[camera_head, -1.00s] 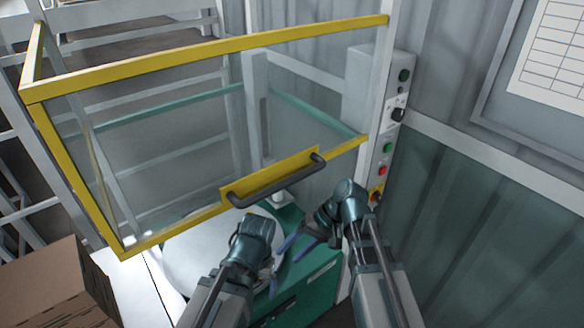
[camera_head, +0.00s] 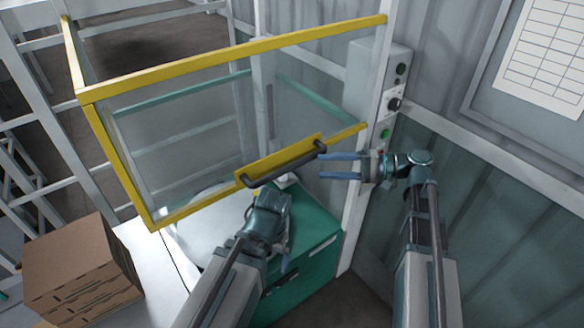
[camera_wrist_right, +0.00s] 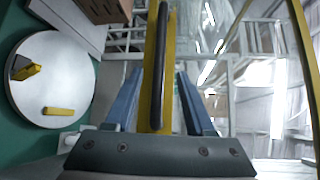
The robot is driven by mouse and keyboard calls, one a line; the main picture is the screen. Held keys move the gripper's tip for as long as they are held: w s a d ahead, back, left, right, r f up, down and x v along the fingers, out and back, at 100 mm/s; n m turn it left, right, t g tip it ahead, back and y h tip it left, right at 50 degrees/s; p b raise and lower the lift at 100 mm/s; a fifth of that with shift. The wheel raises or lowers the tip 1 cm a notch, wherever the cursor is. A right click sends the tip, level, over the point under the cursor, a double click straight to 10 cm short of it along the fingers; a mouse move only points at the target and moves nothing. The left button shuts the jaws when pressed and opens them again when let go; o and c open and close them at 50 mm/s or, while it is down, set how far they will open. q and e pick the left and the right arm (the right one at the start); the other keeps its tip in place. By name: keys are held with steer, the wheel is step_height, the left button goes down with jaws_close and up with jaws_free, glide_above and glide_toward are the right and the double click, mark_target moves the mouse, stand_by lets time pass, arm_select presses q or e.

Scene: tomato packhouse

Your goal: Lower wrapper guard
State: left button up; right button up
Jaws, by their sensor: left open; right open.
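The wrapper guard is a clear panel in a yellow frame (camera_head: 240,62), held raised above the turntable (camera_head: 190,240). Its dark handle (camera_head: 285,172) sits on a yellow plate on the lower edge. My right gripper (camera_head: 322,166) is open at the right end of the handle, its blue fingers pointing left. In the right wrist view the handle (camera_wrist_right: 159,70) lines up between the open fingers (camera_wrist_right: 158,100), with no clear contact. My left gripper (camera_head: 284,255) is below the handle, by the green machine base (camera_head: 310,255); its fingers are partly hidden.
A control box (camera_head: 397,95) with buttons is on the post behind my right gripper. A stack of cardboard (camera_head: 75,265) stands at lower left. A corrugated wall (camera_head: 490,210) closes off the right side.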

mark_target(297, 167)
steer(key=a, duration=0.3)
steer(key=w+a+f, duration=0.1)
steer(key=a, duration=0.2)
steer(key=a+b, duration=0.1)
steer(key=a, duration=0.2)
steer(key=shift+w+a+f, duration=0.2)
steer(key=shift+w+a, duration=0.05)
steer(key=shift+a, duration=0.15)
steer(key=shift+c, duration=0.2)
jaws_close()
stand_by(0.8)
